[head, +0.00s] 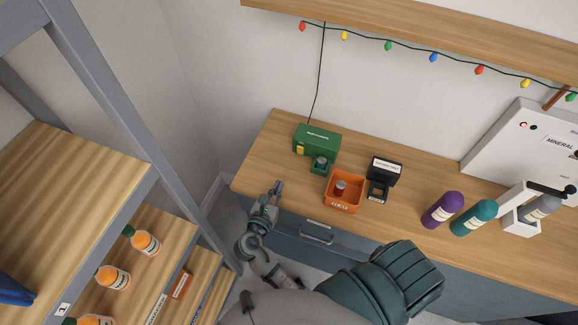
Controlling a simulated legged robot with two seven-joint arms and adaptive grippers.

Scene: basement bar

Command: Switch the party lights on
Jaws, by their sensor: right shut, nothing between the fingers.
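The party lights, a string of coloured bulbs (433,57), hang under the wall shelf; I cannot tell whether they are lit. My left gripper is not in view.
An orange tray (328,203) holding a small red-and-grey item and a black labelled stand (384,170) are right of the box. The counter (262,160) is clear left of the box. Metal-framed shelving (98,85) stands at left.

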